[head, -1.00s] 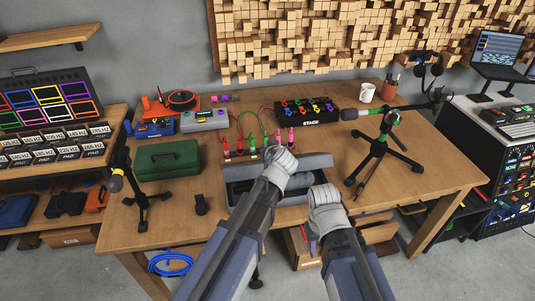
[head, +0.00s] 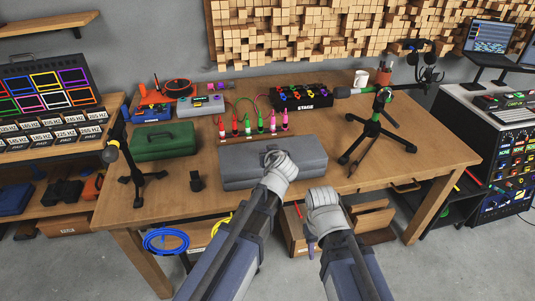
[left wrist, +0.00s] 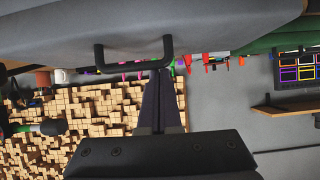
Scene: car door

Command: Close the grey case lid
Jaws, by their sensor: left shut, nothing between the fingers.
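The grey case (head: 245,168) lies on the wooden table in front of me, and its lid looks down flat over the base. It also shows in the left wrist view (left wrist: 215,28), filling the top, with a black handle (left wrist: 99,58). My left gripper (head: 280,166) is at the front right part of the case, covering some of it. In the left wrist view its fingers (left wrist: 162,75) are shut and empty, close to the handle; contact is unclear. My right gripper (head: 323,200) hangs near the table's front edge, right of the case; its fingers are not distinguishable.
A green case (head: 165,141) stands left of the grey case. A small tripod (head: 136,180) and a larger microphone stand (head: 376,130) flank the work area. Coloured plugs (head: 255,125) stand behind the case.

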